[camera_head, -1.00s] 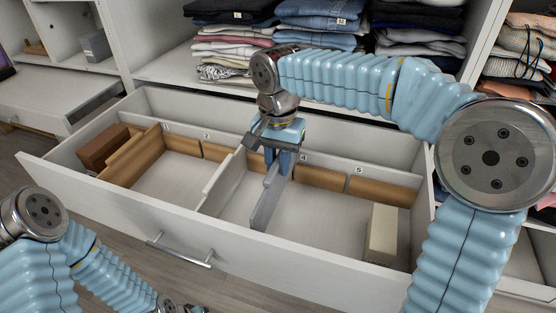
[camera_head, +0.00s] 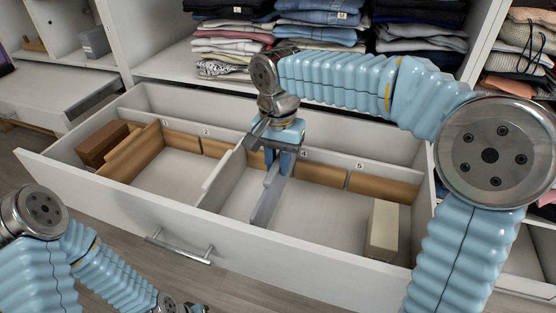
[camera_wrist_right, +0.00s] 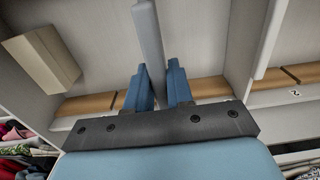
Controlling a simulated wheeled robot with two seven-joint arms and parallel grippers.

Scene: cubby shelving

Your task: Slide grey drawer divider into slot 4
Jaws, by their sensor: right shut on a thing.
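The grey drawer divider (camera_head: 268,197) stands on edge inside the open drawer (camera_head: 110,195), running from the back strip toward the front wall. My right gripper (camera_head: 279,165) is shut on its back part; the right wrist view shows the divider (camera_wrist_right: 150,40) between the two blue fingers (camera_wrist_right: 160,88). The slot 4 label (camera_head: 303,154) is just right of the fingers. The fingers hide the divider's back end and the slot, so I cannot tell whether it sits in it. My left gripper (camera_head: 182,305) is low at the bottom edge, mostly cut off.
A white divider (camera_head: 222,178) stands left of the grey one. A wooden divider (camera_head: 133,152) and brown box (camera_head: 102,145) are at the drawer's left. A beige box (camera_head: 383,230) stands at the right. Folded clothes (camera_head: 320,30) lie on the shelf behind.

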